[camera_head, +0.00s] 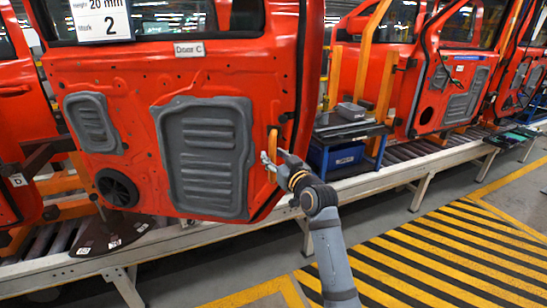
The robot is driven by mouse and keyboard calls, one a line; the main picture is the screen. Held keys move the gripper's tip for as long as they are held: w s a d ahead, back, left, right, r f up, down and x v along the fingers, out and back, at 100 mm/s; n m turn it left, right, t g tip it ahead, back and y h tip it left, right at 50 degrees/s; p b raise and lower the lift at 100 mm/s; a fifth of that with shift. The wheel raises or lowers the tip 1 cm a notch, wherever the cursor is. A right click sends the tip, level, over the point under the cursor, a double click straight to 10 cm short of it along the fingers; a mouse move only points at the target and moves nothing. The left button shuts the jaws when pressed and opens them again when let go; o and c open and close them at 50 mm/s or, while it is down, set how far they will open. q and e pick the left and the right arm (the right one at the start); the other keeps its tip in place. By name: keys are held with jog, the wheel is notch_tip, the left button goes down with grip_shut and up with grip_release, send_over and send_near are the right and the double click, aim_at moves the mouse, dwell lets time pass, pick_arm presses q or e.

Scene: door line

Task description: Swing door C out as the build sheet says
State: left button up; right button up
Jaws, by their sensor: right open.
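Door C (105,185) is a red door panel with grey inserts, a black speaker and a small "Door C" label (189,49). A white build sheet (101,18) at its top left reads 20 mm and mark 2; its upper part is cut off. An orange upright handle (273,140) is on the door's right edge. My right gripper (272,159) is open at the handle's lower end, its fingers seeming to lie on either side of it. Contact cannot be told. My left gripper is out of view.
A blue cart (343,158) with grey parts on top stands right of the door. More red doors (455,80) hang behind it along the roller conveyor (400,168). The yellow-striped floor (450,255) at lower right is clear.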

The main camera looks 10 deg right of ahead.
jog(key=shift+w+a, duration=0.15)
jog(key=shift+a, duration=0.1)
jog(key=shift+f, duration=0.1)
jog(key=v, duration=1.2)
jog(key=shift+d, duration=0.1)
